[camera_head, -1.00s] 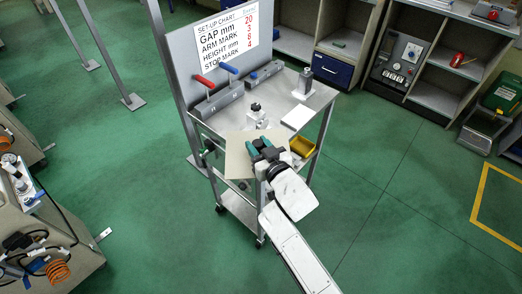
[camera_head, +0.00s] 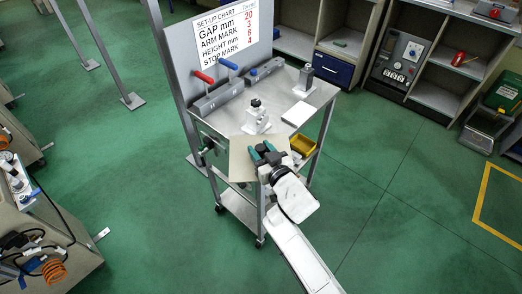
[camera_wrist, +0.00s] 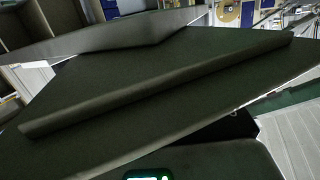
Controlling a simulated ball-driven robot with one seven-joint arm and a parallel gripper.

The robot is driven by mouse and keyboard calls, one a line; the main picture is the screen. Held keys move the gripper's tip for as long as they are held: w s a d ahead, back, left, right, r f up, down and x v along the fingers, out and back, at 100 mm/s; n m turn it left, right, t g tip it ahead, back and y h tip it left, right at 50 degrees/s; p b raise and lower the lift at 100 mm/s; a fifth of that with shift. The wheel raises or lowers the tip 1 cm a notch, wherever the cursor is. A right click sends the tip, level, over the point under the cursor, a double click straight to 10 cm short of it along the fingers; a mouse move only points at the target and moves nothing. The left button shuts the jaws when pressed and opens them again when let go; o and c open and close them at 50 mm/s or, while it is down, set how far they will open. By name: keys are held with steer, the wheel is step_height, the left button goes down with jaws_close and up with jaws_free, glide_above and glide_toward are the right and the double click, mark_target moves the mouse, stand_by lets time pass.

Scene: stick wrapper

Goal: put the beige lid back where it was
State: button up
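The beige lid (camera_head: 241,158), a flat panel, is held in the air at the near edge of the metal cart (camera_head: 222,122). My gripper (camera_head: 262,151) is shut on the lid at its right side, with the green fingers over it; the exact grip is partly hidden. In the wrist view a dark, shaded panel with a raised ridge, which looks like the lid (camera_wrist: 180,75), fills much of the picture. A bit of a green finger (camera_wrist: 148,175) shows at its bottom edge.
On the cart stand a white clamp block (camera_head: 256,120), a grey post block (camera_head: 304,80), a white plate (camera_head: 299,115) and bars with red and blue handles (camera_head: 218,96). A yellow bin (camera_head: 303,145) hangs below. The chart board (camera_head: 226,33) rises behind.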

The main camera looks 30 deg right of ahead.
steer(key=o, duration=0.3)
steer(key=shift+o, duration=0.2)
steer(key=shift+r, duration=0.15)
steer(key=shift+s+r+p, duration=0.1)
steer(key=shift+s+p, duration=0.15)
steer(key=shift+p, duration=0.25)
steer(key=s+r+p, duration=0.1)
steer(key=s+p, duration=0.3)
steer(key=s, duration=0.7)
steer(key=shift+s+a+r+p, duration=0.2)
steer(key=shift+a+r+p, duration=0.05)
steer(key=shift+p, duration=0.05)
